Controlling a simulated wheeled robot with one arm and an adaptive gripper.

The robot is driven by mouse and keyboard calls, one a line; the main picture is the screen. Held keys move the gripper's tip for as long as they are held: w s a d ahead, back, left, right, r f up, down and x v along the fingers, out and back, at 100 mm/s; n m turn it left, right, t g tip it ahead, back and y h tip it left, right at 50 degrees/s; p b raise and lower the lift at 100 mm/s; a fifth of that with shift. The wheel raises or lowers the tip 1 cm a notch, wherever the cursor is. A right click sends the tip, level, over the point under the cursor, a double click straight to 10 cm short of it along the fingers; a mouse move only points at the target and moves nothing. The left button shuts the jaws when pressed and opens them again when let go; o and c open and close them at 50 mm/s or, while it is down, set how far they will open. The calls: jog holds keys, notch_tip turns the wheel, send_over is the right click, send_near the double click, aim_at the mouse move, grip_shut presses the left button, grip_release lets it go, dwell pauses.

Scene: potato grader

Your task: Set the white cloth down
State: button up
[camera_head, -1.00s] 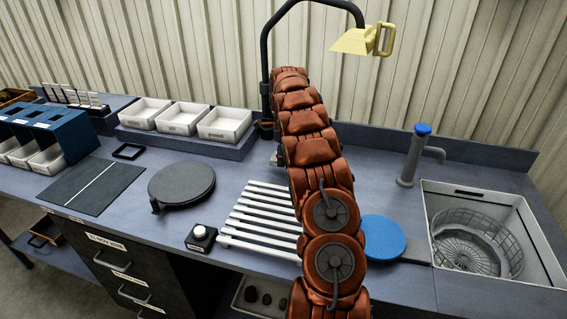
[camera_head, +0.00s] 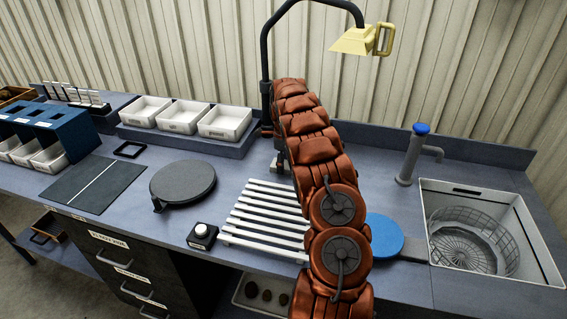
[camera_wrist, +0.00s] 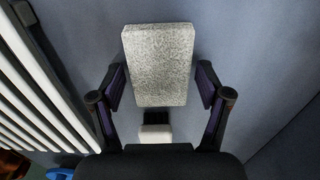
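The white cloth (camera_wrist: 158,65) shows in the wrist view as a pale, speckled, folded block. It lies between the two fingertips of my gripper (camera_wrist: 160,88), over the blue-grey counter. My gripper looks open, with a narrow gap between each finger pad and the cloth's sides. I cannot tell whether the cloth rests on the counter. In the head view my orange arm hides the cloth and most of my gripper.
A white slatted rack (camera_head: 262,225) lies left of my arm; its slats also show in the wrist view (camera_wrist: 40,80). A blue round paddle (camera_head: 378,236) and a sink (camera_head: 540,250) are to the right. A small white block (camera_wrist: 155,133) sits near my gripper's palm.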

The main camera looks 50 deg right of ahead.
jog(key=shift+o, duration=0.6)
jog(key=shift+r, duration=0.45)
notch_tip(320, 180, up, 7)
jog(key=b, duration=0.3)
jog(key=shift+w+f, duration=0.1)
jog(key=shift+f, duration=0.1)
notch_tip(320, 180, up, 5)
jog(key=shift+f+b, duration=0.1)
jog(key=shift+b, duration=0.2)
